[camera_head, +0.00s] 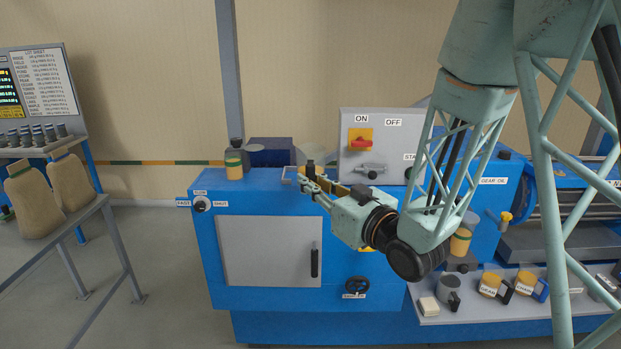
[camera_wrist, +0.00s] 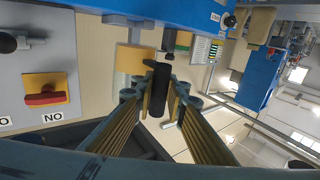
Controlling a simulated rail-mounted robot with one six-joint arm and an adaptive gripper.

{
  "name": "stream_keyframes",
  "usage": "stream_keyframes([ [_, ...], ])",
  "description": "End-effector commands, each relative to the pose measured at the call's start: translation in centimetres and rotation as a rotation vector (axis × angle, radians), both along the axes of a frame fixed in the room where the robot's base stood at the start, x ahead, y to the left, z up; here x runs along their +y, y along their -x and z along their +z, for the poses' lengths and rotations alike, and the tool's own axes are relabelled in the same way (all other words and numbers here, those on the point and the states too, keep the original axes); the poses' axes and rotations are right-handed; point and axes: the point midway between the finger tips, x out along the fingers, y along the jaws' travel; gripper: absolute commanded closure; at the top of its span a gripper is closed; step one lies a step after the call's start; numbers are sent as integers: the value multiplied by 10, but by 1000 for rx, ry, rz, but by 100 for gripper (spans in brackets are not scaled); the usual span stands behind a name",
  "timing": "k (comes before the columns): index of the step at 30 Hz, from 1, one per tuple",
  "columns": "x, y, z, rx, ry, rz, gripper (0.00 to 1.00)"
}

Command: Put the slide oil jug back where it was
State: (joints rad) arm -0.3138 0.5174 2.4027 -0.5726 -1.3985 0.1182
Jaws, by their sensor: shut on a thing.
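My gripper (camera_head: 309,178) is over the top of the blue cabinet, in front of the grey switch panel. In the upside-down wrist view its ribbed fingers (camera_wrist: 160,98) are shut on a black handle. The handle seems to belong to the slide oil jug, whose yellowish body (camera_wrist: 131,60) shows beside it.
A grey shelf (camera_head: 430,318) at lower right holds a grey jug (camera_head: 449,292), a GEAR jug (camera_head: 490,284), a CHAIN jug (camera_head: 526,283) and a pale block (camera_head: 429,306). A dark yellow-banded container (camera_head: 234,163) stands at the cabinet's left. The switch panel (camera_head: 352,118) rises close behind my gripper.

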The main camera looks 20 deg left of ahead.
Motion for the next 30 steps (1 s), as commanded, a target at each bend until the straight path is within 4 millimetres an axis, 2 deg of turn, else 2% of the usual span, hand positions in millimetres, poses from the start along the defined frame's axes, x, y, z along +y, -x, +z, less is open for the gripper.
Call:
stream_keyframes([
  [11,1,-1,1,-2,-1,0,100],
  [16,5,-9,0,-1,-2,1,100],
  [30,38,-66,-7,-1,-2,0,100],
])
